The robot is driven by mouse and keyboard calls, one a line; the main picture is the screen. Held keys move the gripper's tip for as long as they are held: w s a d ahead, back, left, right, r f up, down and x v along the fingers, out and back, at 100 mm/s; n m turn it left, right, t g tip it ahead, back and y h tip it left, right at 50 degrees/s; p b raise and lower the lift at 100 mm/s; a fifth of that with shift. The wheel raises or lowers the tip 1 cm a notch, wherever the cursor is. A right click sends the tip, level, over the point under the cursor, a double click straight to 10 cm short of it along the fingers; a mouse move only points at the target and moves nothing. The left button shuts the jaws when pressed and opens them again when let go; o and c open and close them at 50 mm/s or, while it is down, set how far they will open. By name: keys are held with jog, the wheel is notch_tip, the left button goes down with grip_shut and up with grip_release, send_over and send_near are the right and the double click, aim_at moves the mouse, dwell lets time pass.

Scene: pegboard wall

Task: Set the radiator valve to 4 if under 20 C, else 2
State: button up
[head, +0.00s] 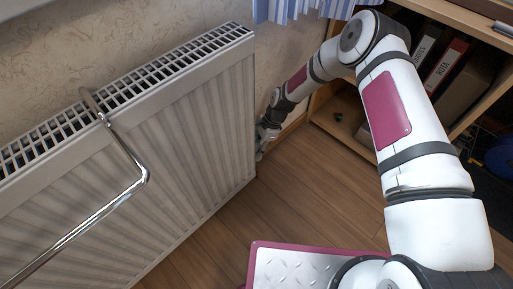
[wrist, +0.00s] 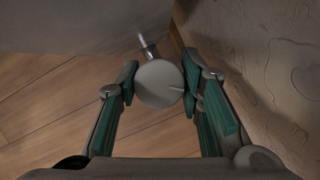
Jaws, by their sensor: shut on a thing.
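The white radiator (head: 190,130) stands along the wall in the head view, and its pale side fills the upper left of the wrist view (wrist: 70,25). The round whitish radiator valve (wrist: 158,84) shows in the wrist view, with a thin line mark near its right side and a metal pipe stub above it. My gripper (wrist: 157,88) has its green-padded fingers on either side of the valve, shut on it. In the head view my gripper (head: 265,135) is low at the radiator's right end, where the valve is mostly hidden. No numbers on the valve and no thermometer are readable.
A chrome towel rail (head: 135,188) hooks over the radiator and juts forward. A wooden shelf (head: 465,15) with binders (head: 446,64) stands at right, close to my arm. The textured wall (wrist: 275,60) is close to my gripper's right side. Wooden floor (head: 300,190) is open in front.

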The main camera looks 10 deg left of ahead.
jog(key=m+t+p, duration=0.1)
jog(key=m+p, duration=0.1)
jog(key=shift+s+r+m, duration=0.1)
jog(key=shift+r+m, duration=0.05)
jog(key=shift+m, duration=0.15)
jog(key=shift+m+t+y+p, duration=0.3)
jog(key=shift+m+t+p, duration=0.1)
jog(key=shift+m, duration=0.6)
jog(key=o, duration=1.1)
jog(key=shift+o, duration=0.2)
